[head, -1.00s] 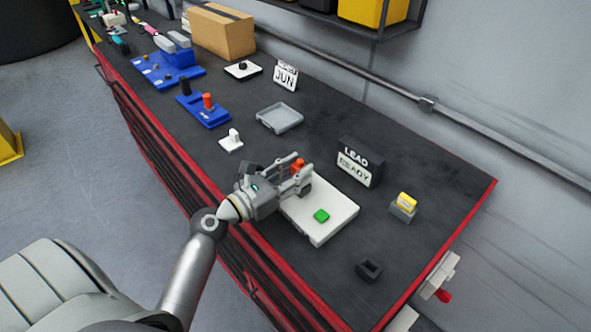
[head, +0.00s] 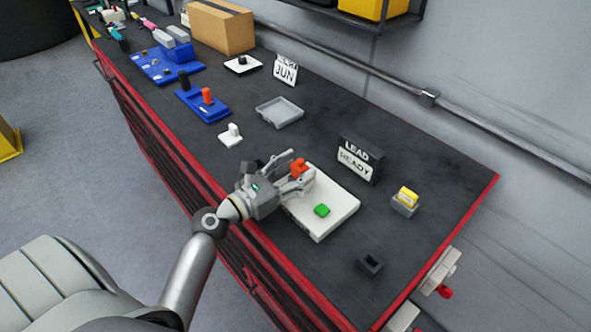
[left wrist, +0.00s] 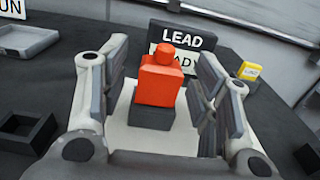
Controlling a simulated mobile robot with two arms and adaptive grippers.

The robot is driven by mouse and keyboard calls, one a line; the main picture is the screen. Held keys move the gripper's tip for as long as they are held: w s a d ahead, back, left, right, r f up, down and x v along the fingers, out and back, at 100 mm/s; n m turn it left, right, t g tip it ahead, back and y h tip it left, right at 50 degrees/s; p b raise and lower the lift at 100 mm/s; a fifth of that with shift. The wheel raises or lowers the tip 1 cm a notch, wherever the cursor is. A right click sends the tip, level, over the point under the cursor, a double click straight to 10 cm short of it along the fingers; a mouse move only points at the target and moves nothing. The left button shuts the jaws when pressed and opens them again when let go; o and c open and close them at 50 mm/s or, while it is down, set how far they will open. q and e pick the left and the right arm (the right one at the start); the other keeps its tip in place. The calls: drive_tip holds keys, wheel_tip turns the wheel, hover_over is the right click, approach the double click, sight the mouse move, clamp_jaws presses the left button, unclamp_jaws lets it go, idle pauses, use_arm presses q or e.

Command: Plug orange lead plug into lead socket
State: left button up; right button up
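The orange lead plug (head: 299,168) stands upright on a dark block, the lead socket (left wrist: 152,115), on the white base plate (head: 340,203). In the left wrist view the plug (left wrist: 161,80) is centred on the block and meets its top; how deep it sits is hidden. My left gripper (left wrist: 161,95) is open, one finger on each side of the plug, with a gap on both sides. It also shows in the head view (head: 297,178) at the plate's left end. The sign behind (head: 354,159) reads LEAD READY. My right gripper is not in view.
A yellow piece in a grey holder (head: 405,207) and a dark hollow holder (head: 370,264) stand to the right. A grey tray (head: 279,112), white switch (head: 231,135) and blue fixture (head: 203,106) stand farther left.

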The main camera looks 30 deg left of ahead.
use_arm(q)
drive_tip(key=shift+s+a+f, duration=0.1)
drive_tip(key=shift+s+a, duration=0.15)
drive_tip(key=shift+s, duration=0.3)
drive_tip(key=v, duration=1.1)
